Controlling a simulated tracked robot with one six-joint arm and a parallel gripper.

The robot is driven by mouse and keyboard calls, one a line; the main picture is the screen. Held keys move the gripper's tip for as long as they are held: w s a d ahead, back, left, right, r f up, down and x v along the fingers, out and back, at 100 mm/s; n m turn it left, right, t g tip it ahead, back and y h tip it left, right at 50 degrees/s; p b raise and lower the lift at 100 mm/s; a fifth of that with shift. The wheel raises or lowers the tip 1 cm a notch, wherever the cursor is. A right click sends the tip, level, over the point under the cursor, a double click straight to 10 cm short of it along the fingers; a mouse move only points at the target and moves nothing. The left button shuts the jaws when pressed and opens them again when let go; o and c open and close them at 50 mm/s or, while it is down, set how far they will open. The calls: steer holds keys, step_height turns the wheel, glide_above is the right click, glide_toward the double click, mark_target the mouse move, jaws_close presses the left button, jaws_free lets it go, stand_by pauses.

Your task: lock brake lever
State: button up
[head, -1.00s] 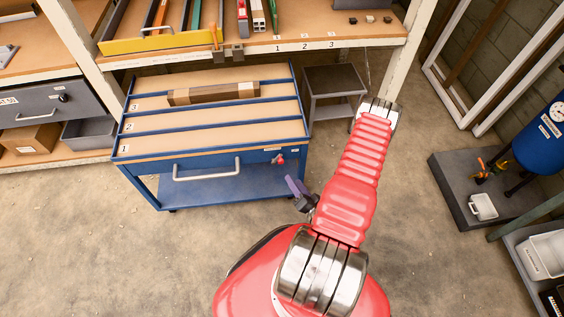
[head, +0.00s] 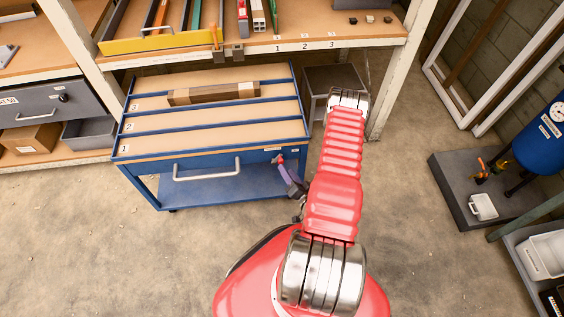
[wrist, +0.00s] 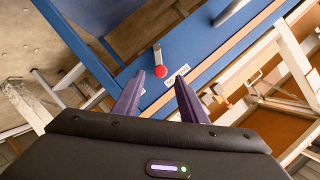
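The brake lever (head: 281,159) is a small lever with a red knob on the right of the blue trolley's front. In the wrist view its red knob (wrist: 160,72) ends a short grey arm, close to a white label (wrist: 176,76). My gripper (head: 284,170) has purple fingers and is just in front of the lever in the head view. In the wrist view my gripper (wrist: 158,78) is open, with the knob showing between the fingertips. No contact is visible, and the remaining distance is hard to judge.
The blue trolley (head: 142,158) has a front handle (head: 207,176) and a long brown block (head: 213,93) on top. A dark side table (head: 335,78) and a white shelf post (head: 395,95) stand behind my arm. The floor at left is clear.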

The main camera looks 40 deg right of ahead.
mark_target(281, 162)
steer(key=x, duration=0.7)
steer(key=shift+w, duration=0.1)
steer(key=shift+c, duration=0.4)
